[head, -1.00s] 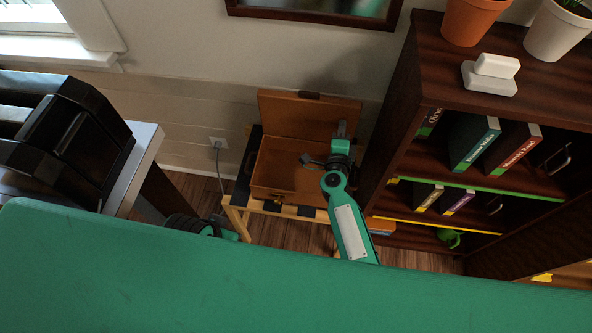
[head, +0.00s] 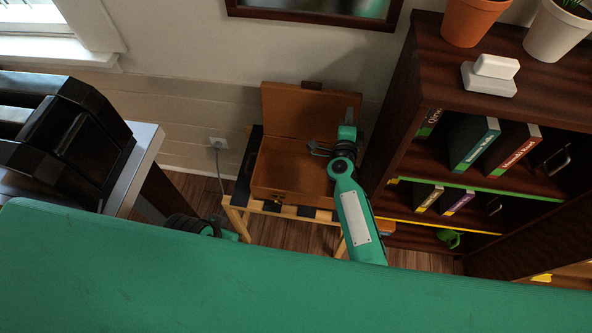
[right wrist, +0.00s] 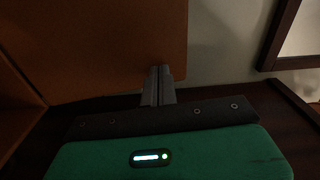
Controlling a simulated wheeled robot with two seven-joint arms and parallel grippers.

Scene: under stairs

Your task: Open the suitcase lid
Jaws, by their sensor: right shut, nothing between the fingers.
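The suitcase is a brown case on a small wooden stand. In the head view its lid (head: 300,107) stands raised at the back, leaning towards the wall, with a dark handle (head: 311,86) on its top edge. The open base (head: 268,180) looks empty where I can see into it; my right arm covers its right part. My right gripper (head: 318,148) is in front of the lid, above the base. In the right wrist view its fingers (right wrist: 158,85) are shut and empty, close to the brown lid (right wrist: 110,45); contact is unclear.
A dark bookshelf (head: 480,95) with books and pots stands close on the right of the suitcase. The stand (head: 237,216) has yellow wood legs. A table with a black machine (head: 75,140) is on the left. A wall outlet with a cord (head: 217,143) is behind.

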